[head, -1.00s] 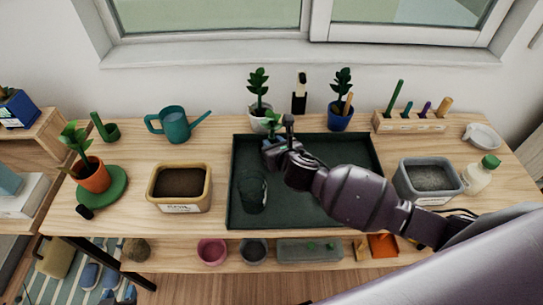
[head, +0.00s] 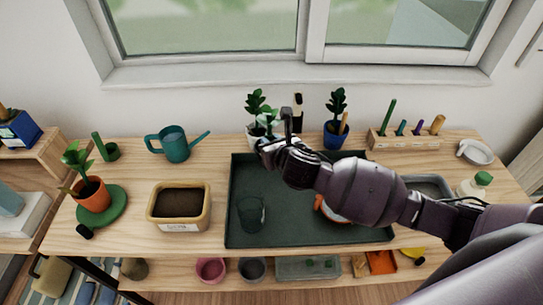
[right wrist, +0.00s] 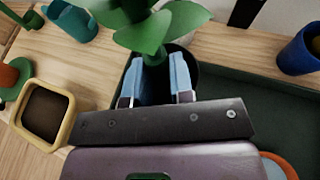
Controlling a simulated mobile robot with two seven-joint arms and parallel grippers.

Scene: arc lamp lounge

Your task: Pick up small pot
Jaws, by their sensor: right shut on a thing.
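Broad green leaves (right wrist: 160,28) show just beyond the fingers. My left gripper is not in view.
The dark tray (head: 240,174) holds a dark cup (head: 251,213) and an orange-rimmed thing partly behind my arm. A soil box (head: 180,222) and watering can (head: 174,144) stand left. A blue pot (head: 334,137) and tool rack (head: 405,140) stand back right.

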